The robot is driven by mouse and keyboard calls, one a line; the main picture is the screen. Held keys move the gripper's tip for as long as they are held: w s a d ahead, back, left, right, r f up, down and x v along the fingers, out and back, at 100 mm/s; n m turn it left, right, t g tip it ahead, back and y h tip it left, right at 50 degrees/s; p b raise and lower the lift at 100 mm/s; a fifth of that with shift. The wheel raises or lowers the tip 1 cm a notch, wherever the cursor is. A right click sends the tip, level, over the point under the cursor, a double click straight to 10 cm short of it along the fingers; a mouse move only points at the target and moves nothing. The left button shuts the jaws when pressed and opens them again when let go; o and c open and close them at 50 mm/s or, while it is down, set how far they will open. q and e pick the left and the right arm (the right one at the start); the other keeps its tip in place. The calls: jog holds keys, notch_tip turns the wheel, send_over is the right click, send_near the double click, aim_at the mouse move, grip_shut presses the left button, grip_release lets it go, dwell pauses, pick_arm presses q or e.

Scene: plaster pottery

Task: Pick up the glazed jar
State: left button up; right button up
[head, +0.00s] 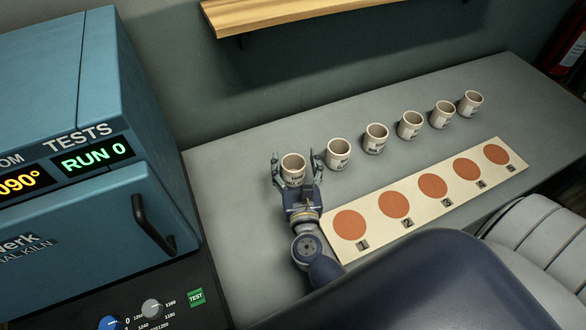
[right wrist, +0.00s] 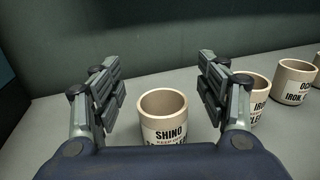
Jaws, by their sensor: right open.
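Several small cream jars with printed labels stand upright in a row on the grey table. The leftmost jar (head: 293,168) stands between the fingers of my right gripper (head: 297,163). In the right wrist view this jar (right wrist: 163,118) has a label reading "SHINO". My right gripper also shows there (right wrist: 164,95), open, with a finger on each side and gaps to the jar. The neighbouring jar (head: 338,154) stands just right of the right finger; it shows in the right wrist view (right wrist: 254,97), partly hidden by that finger. My left gripper is not in view.
A pale board (head: 421,223) with several numbered orange discs lies in front of the jars. A blue kiln (head: 60,120) with a "TESTS RUN 0" display stands at the left. A wooden shelf (head: 290,12) hangs above.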

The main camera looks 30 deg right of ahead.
aim_at(292, 159)
jog(key=f+b, duration=0.1)
jog(key=f, duration=0.1)
jog(key=f+b, duration=0.2)
jog(key=shift+s+a, duration=0.1)
jog(key=shift+s, duration=0.1)
notch_tip(292, 159, down, 3)
jog(key=b, duration=0.2)
jog(key=shift+w+f+b, duration=0.15)
jog(key=shift+b, duration=0.15)
jog(key=shift+w+d+r+p, duration=0.2)
jog(key=shift+w+r+p, duration=0.2)
jog(key=shift+r, duration=0.1)
jog(key=shift+w+d, duration=0.1)
jog(key=shift+w, duration=0.1)
jog(key=x, duration=0.5)
jog(key=shift+f+p, duration=0.1)
jog(key=shift+p, duration=0.2)
jog(key=shift+w+d, duration=0.25)
jog(key=shift+w, duration=0.3)
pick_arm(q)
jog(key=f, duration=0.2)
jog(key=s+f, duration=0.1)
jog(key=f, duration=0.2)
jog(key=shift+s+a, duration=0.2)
pick_arm(e)
jog(key=shift+c, duration=0.6)
